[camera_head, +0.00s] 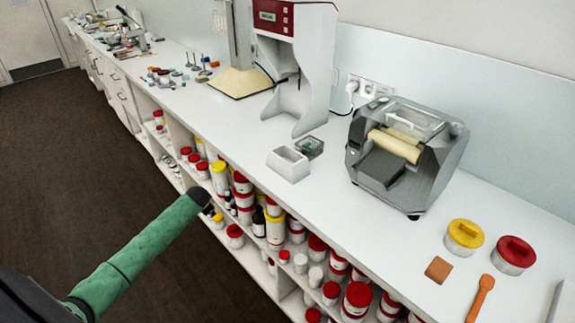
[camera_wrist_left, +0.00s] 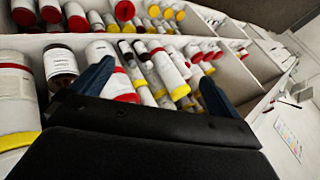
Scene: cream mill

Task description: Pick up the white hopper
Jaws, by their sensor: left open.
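A small white open-topped box (camera_head: 288,164), the likeliest white hopper, sits on the white counter left of the grey roller machine. It looks empty. My left arm comes in from the lower left in the head view. My left gripper (camera_head: 208,208) is in front of the shelves, below the counter top and apart from the white box. The left wrist view shows its two dark blue fingers spread, with the gripper (camera_wrist_left: 155,88) empty and facing shelves of jars. I cannot make out the white box clearly there. My right gripper is not in view.
A small dark green-topped box (camera_head: 310,147) stands right behind the white box. The grey roller machine (camera_head: 405,150) is to its right, and a tall white machine with a red panel (camera_head: 305,60) behind. Yellow-lidded (camera_head: 465,236) and red-lidded (camera_head: 514,254) jars stand at right. Jars fill the shelves below.

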